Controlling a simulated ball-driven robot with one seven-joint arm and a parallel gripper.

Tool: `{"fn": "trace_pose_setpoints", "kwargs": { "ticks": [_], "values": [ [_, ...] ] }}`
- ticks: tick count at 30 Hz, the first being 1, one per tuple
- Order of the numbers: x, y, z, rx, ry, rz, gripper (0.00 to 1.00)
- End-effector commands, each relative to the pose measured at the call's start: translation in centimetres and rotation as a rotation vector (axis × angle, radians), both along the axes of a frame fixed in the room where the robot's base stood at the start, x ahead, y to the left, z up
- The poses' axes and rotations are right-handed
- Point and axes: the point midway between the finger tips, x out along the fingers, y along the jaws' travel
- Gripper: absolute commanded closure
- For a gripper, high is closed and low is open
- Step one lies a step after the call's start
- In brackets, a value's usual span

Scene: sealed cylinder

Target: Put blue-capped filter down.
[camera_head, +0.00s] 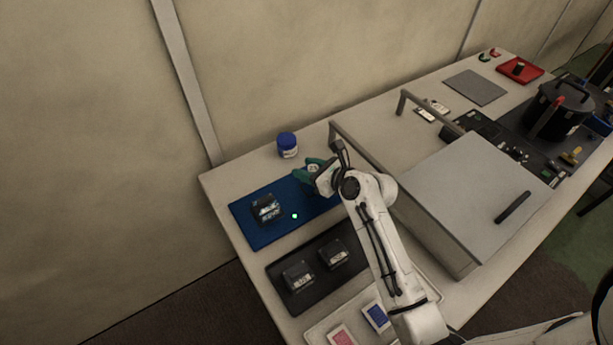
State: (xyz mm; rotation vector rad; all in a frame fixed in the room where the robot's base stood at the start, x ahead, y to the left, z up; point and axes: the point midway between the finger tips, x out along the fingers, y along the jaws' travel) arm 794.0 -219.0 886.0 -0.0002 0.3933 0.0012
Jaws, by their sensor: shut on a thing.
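My gripper (317,174) is over the far end of the blue mat (250,235). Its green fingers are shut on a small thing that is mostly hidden. Only a pale bit shows between the fingers, and I cannot tell whether it is the blue-capped filter or whether it touches the mat. A white jar with a blue cap (287,146) stands upright on the table behind the mat, left of my gripper and apart from it. A dark block with a label (267,210) sits on the left part of the mat.
A green light spot (295,216) shows on the mat. Two dark blocks (298,276) sit on a black mat (292,303) in front. A large grey-lidded box (475,180) with handles stands to the right.

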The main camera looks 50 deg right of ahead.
Motion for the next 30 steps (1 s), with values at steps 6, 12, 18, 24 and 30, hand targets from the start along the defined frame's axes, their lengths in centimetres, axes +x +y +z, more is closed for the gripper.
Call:
{"fn": "trace_pose_setpoints", "kwargs": {
  "ticks": [6, 12, 18, 24, 30],
  "values": [
    [0.5, -0.1, -2.6, 0.001, 0.002, -0.003, 0.88],
    [0.5, 0.0, -3.6, -0.001, -0.001, 0.000, 0.88],
    [0.5, 0.0, -3.6, -0.001, 0.000, 0.000, 0.88],
    [0.5, 0.0, -4.2, 0.001, 0.000, -0.001, 0.88],
    [0.5, 0.0, -4.1, 0.000, 0.000, -0.001, 0.41]
  ]
}}
